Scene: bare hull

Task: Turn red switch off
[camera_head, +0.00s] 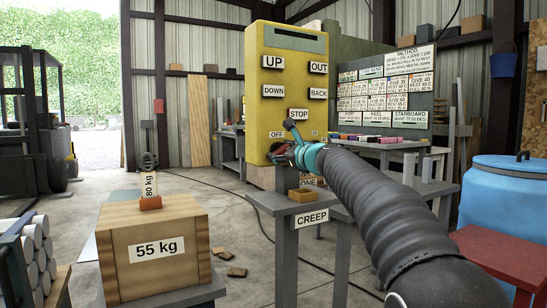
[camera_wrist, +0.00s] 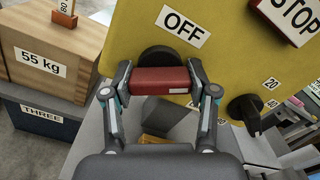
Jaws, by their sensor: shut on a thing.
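The red switch (camera_wrist: 160,80) is a red bar handle on a round black hub (camera_wrist: 159,57), on the front of the yellow control box (camera_head: 258,100). In the wrist view my gripper (camera_wrist: 160,74) has one finger at each end of the red bar and is shut on it. The OFF label (camera_wrist: 183,24) is just above the hub. In the head view my gripper (camera_head: 290,150) is at the box's lower front, beneath the OFF label (camera_head: 277,133), and hides most of the switch. A small ON label (camera_head: 315,133) is to the right. Which way the switch is set, I cannot tell.
A black knob (camera_wrist: 244,110) with a number scale is right of the switch. STOP (camera_head: 298,114) and other labelled controls are above. A CREEP stand (camera_head: 311,219) is below. A 55 kg wooden crate (camera_head: 154,246) is at left, a blue drum (camera_head: 503,205) at right.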

